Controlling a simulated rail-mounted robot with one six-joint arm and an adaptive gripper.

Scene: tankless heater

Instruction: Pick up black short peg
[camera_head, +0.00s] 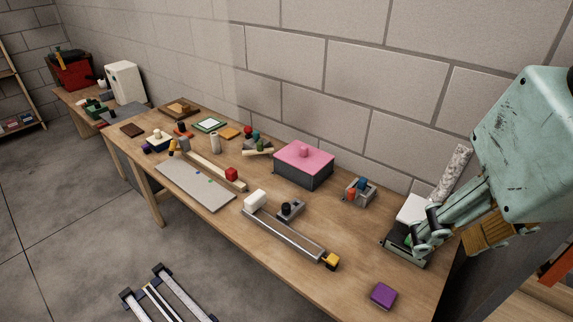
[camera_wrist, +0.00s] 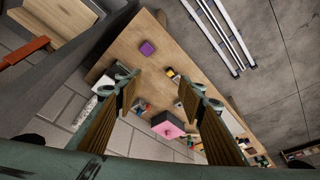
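A short black peg-like cylinder (camera_head: 286,208) stands upright on a small grey block (camera_head: 293,212) near the middle of the table in the head view. Another small dark cylinder (camera_head: 181,127) stands farther off on an orange base; I cannot tell for sure which one is the named peg. My gripper (camera_wrist: 163,90) is open and empty in the wrist view, with its two ribbed fingers wide apart. In the head view it is at the right, above the table's right end and well apart from both cylinders. The peg is too small to make out in the wrist view.
A metal rail (camera_head: 285,236) with a white block and a yellow end lies in front of the grey block. A pink-topped box (camera_head: 304,163) stands behind it. A purple block (camera_head: 383,295) sits near the front edge. The table between purple block and rail is clear.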

